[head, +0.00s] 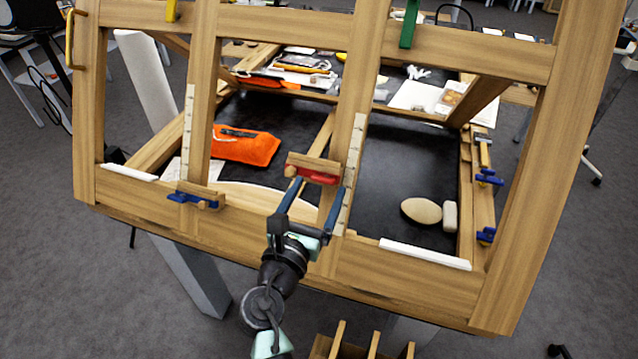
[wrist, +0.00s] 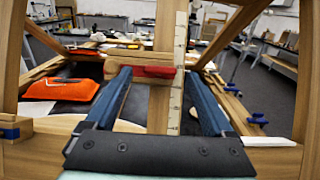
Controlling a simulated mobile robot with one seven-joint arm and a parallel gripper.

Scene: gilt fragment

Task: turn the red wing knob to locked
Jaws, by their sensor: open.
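The red wing knob (head: 318,177) sits on the front of a wooden block (head: 314,162) on the middle upright of the wooden frame. Its wings lie roughly level, along the block. In the wrist view the red knob (wrist: 155,72) is ahead of my gripper, between the two blue fingers. My gripper (head: 319,188) is open and empty, with one finger to each side of the knob. It also shows in the wrist view (wrist: 158,76). I cannot tell how far the fingertips are from the knob, and no locked mark is readable.
A blue knob (head: 192,199) is on the left upright, with yellow (head: 172,10) and green (head: 409,22) ones above. A pale ruler strip (head: 354,165) runs beside the red knob. Behind the frame are an orange pouch (head: 245,146), an oval object (head: 421,211) and blue clamps (head: 488,177).

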